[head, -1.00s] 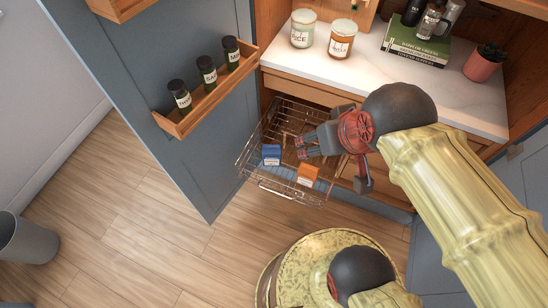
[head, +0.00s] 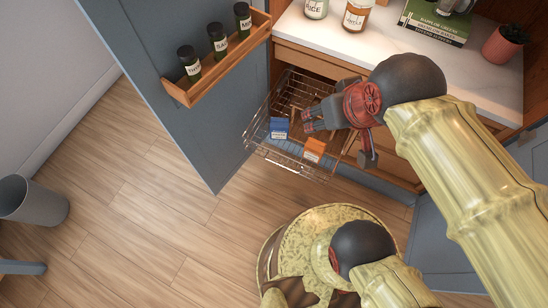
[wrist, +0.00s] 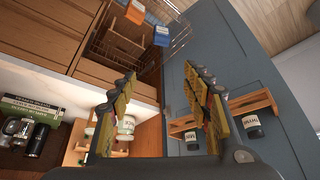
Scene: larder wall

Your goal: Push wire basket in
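The wire basket (head: 285,165) is pulled out from the lower cabinet, below the white counter. It holds a blue box (head: 279,128) and an orange box (head: 314,150). My gripper (head: 309,121) appears over the basket's right part in the head view, pointing left, and hides some of its wires. In the wrist view the gripper (wrist: 160,85) has its two fingers spread apart with nothing between them. The basket (wrist: 112,45) lies beyond them at the top there. I see no clear contact between gripper and basket.
An open blue-grey door (head: 200,120) with a spice rack (head: 222,62) stands left of the basket. Jars, books (head: 433,24) and a plant pot (head: 502,43) are on the counter (head: 400,45). A grey bin (head: 35,200) stands far left. The wooden floor between is clear.

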